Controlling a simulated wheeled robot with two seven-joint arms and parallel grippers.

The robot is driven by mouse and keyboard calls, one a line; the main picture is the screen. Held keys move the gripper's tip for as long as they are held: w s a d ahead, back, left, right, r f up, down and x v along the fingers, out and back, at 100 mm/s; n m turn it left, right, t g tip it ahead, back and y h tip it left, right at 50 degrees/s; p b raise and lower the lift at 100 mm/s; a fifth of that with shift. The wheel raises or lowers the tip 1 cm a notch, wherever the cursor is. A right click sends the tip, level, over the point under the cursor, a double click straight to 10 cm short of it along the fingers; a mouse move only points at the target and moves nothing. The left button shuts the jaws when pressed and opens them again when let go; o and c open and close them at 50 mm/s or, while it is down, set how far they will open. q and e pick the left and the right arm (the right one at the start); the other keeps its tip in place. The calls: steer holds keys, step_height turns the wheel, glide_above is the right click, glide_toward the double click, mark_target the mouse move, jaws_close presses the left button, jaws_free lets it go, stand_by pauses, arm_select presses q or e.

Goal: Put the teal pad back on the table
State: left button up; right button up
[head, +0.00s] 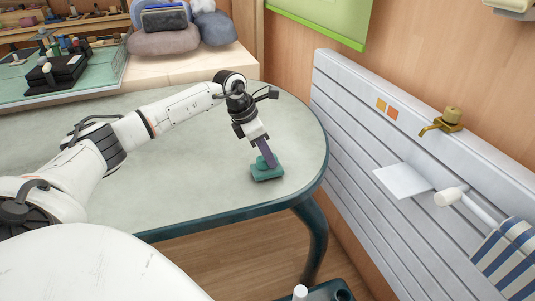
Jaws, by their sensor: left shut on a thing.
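The teal pad (267,173) is at the right end of the grey table (190,180), near its rounded edge. It looks like a flat teal block with a raised grip on top. My left gripper (265,155) reaches in from the left, points down and is shut on the raised part of the pad. The pad's underside is hidden, so I cannot tell whether it touches the tabletop or hangs just above it. My right gripper is not in view.
Bare tabletop surrounds the pad. A white slatted panel with a brass tap (443,122) stands to the right of the table. Grey cushions (163,40) lie at the back, and a black item (55,75) is at the back left.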

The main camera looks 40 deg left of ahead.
arm_select(q)
steer(key=shift+f, duration=0.35)
steer(key=o, duration=1)
steer(key=v, duration=1)
steer(key=shift+r, duration=0.2)
